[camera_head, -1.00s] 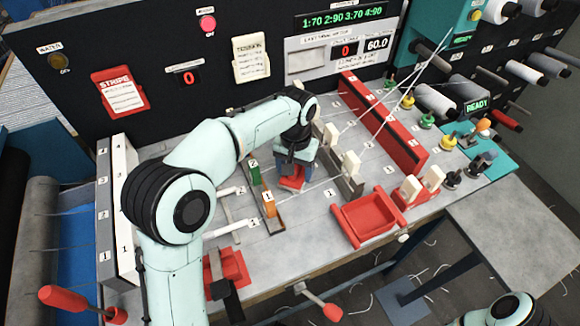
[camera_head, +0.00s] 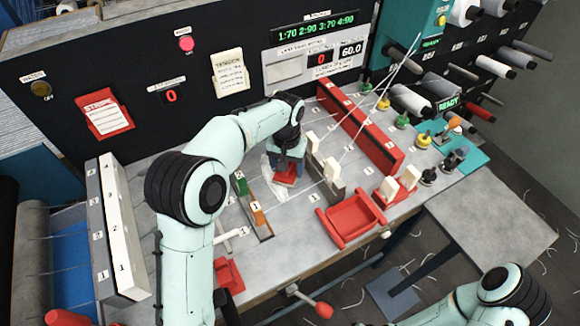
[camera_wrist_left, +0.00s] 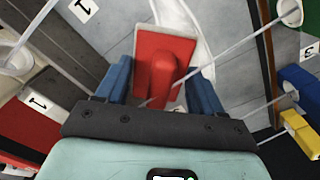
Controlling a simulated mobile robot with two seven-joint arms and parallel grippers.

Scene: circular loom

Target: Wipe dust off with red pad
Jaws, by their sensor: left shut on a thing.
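My left gripper (camera_head: 288,158) is shut on the red pad (camera_head: 286,175), low over the grey loom table. In the left wrist view, the blue fingers (camera_wrist_left: 163,88) stand on both sides of the red handle, and the pad's flat red plate (camera_wrist_left: 160,48) shows beyond it. A whitish dusty smear (camera_head: 274,180) lies beside the pad; it also shows at the pad's far right in the left wrist view (camera_wrist_left: 193,22). Whether the pad touches the surface cannot be told. Part of my right arm shows at the lower right; its gripper is out of view.
A red tray (camera_head: 352,218) sits at the front edge. A long red rail (camera_head: 360,130) stands farther right.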

